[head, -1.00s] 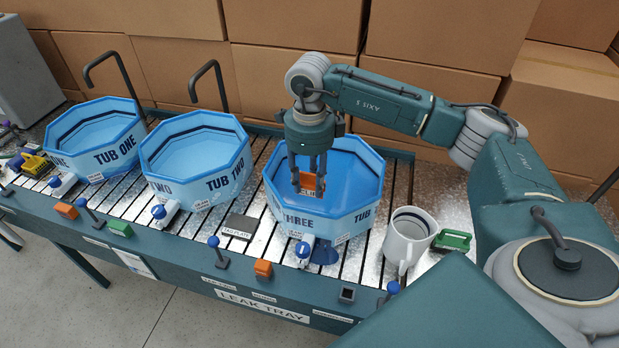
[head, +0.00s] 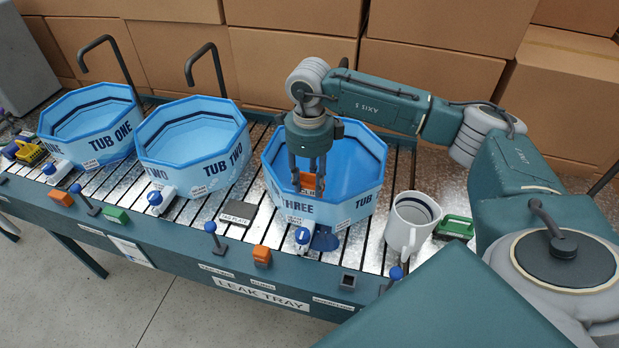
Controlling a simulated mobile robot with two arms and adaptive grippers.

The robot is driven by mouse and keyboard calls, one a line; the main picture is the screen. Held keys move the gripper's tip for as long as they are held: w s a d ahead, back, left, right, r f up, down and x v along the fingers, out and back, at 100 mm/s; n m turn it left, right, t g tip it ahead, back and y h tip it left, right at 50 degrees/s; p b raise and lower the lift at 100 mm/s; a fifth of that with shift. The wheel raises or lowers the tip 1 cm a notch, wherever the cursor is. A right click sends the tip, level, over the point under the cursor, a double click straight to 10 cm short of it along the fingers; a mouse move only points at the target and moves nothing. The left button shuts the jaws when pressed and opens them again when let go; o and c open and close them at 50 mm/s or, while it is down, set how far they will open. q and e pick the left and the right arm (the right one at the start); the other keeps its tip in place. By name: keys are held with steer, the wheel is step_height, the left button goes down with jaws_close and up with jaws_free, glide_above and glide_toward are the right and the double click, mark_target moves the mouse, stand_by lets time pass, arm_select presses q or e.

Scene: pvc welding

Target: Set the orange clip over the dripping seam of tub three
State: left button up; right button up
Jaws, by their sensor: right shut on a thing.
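Tub three (head: 345,206) is a blue octagonal tub on the slatted tray, the rightmost of the tubs. My right gripper (head: 309,190) points down over its front wall and is shut on an orange clip (head: 309,182). The clip is at the near rim, above the word THREE; I cannot tell whether it touches the wall. A dark blue puddle (head: 325,240) lies on the slats below the tub's front, beside a blue-and-white valve (head: 303,238). The seam itself is hard to make out. My left gripper is not in view.
Tub two (head: 222,168) and tub one (head: 118,137) stand to the left. Another orange block (head: 262,256) and a blue-knobbed post (head: 213,235) sit along the front edge. A dark plate (head: 238,214) lies on the slats.

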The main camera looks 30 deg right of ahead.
steer(key=shift+f+b, duration=1.45)
steer(key=shift+f, duration=0.5)
steer(key=o, duration=1.2)
steer(key=shift+o, duration=0.2)
